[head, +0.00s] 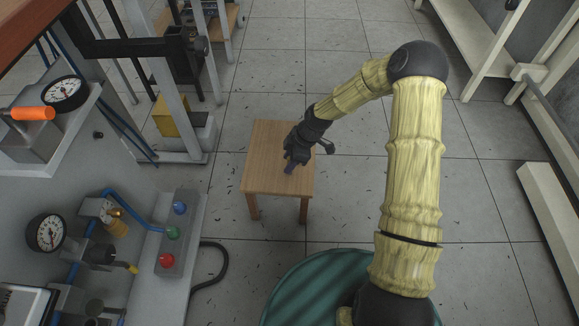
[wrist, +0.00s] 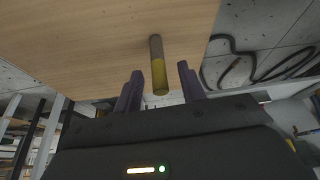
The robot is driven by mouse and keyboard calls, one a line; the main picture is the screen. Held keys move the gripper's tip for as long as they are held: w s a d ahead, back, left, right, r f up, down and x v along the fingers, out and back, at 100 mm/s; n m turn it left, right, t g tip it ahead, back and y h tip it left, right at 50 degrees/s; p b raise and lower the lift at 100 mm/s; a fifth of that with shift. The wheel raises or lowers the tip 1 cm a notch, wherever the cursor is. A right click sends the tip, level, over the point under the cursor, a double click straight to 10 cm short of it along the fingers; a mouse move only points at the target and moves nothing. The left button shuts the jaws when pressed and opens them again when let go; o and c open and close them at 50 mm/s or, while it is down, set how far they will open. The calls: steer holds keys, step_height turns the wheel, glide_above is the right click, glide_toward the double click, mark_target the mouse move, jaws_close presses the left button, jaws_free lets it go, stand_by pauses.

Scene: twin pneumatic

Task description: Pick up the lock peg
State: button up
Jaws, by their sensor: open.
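The lock peg (wrist: 158,62) shows in the wrist view as a small cylinder, grey at one end and yellow at the other. It is at the wooden stool top (wrist: 110,45). My gripper (wrist: 158,86) is open, its two purple fingers on either side of the peg's yellow end, with gaps on both sides. In the head view my gripper (head: 290,169) is low over the stool (head: 265,185), and the peg cannot be made out there. Whether the fingertips touch the stool top cannot be told.
A workbench with gauges (head: 46,232) and a box of coloured buttons (head: 172,234) stands at the left. A black hose (head: 214,262) curls on the floor beside it. A white shelf (head: 480,45) is at the upper right. Floor right of the stool is clear.

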stand_by(0.3)
jaws_close()
step_height(320, 180, up, 10)
steer(key=p, duration=0.5)
stand_by(0.5)
